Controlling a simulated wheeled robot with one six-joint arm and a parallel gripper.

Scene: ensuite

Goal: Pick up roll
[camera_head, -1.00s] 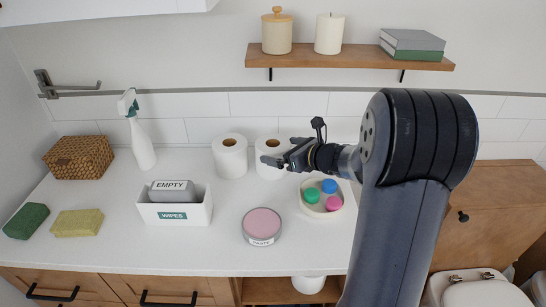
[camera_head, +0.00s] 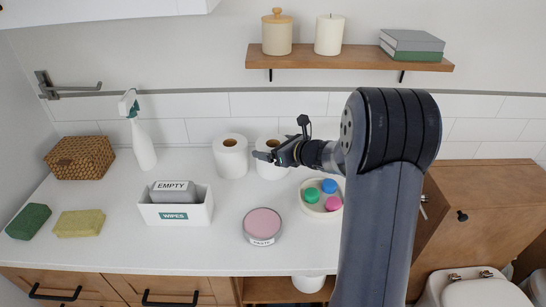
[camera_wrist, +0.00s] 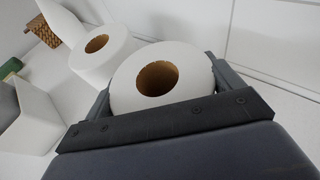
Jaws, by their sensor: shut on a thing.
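Two white paper rolls stand upright at the back of the counter, against the tiles. The right roll (camera_head: 270,171) is partly hidden behind my gripper (camera_head: 268,157) in the head view. In the wrist view, my gripper (camera_wrist: 162,92) has one finger on each side of this roll (camera_wrist: 190,62) and is shut on it. Its brown core opening faces the camera. The left roll (camera_head: 230,157) stands free beside it and also shows in the wrist view (camera_wrist: 98,62). From these views I cannot tell whether the held roll is off the counter.
A white wipes box (camera_head: 176,213), a pink-topped tin (camera_head: 262,225) and a tray (camera_head: 308,210) with coloured round items stand in front. A spray bottle (camera_head: 143,148), a wicker basket (camera_head: 80,157) and sponges are at the left. A wooden shelf (camera_head: 350,60) hangs above.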

